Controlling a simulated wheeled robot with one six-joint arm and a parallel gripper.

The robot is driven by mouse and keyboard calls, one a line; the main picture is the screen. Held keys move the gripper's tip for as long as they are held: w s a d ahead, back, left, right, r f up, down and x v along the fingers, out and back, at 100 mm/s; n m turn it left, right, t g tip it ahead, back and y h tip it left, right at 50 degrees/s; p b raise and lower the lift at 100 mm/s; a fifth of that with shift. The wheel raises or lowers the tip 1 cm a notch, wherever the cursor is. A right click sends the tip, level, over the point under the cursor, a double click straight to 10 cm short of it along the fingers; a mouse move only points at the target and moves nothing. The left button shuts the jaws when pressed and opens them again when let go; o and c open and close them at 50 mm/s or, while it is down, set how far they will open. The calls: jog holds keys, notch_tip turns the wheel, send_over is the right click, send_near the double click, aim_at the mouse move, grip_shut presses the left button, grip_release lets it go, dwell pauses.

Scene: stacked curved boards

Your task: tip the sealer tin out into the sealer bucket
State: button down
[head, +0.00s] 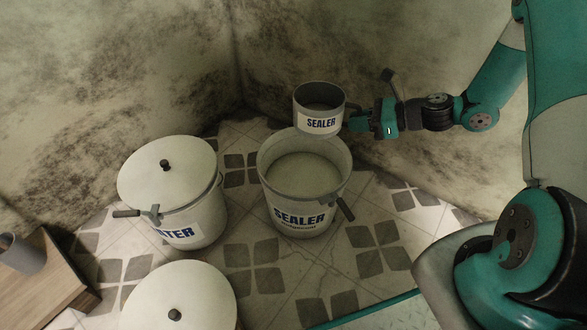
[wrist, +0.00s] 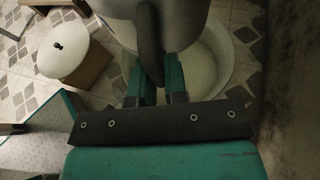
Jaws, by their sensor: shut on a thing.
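The sealer tin (head: 320,122), a grey can with a white SEALER label, is held upright above the back rim of the sealer bucket in the head view. The sealer bucket (head: 300,216) is white, open-topped and holds pale contents. My gripper (head: 356,121) is at the tin's right side, shut on its handle. In the wrist view the dark tin handle (wrist: 149,50) sits between my fingers (wrist: 160,82). Part of the bucket (wrist: 212,65) shows below and behind the tin. The tin's inside looks dark, and I cannot tell how full it is.
A lidded white bucket (head: 190,215), its label partly reading "TER", stands left of the sealer bucket. Another white lid (head: 180,300) is at the front. A wooden surface with a grey cup (head: 22,254) is at far left. Stained walls close in behind; tiled floor is clear at right.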

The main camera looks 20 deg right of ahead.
jog(key=w+d+f+n+g+y+b, duration=0.1)
jog(key=w+d+f+n+g+b, duration=0.1)
jog(key=w+d+f+b, duration=0.7)
jog(key=shift+w+d+f+g, duration=0.25)
jog(key=shift+d+f, duration=0.7)
jog(key=shift+f, duration=1.2)
jog(key=shift+s, duration=0.1)
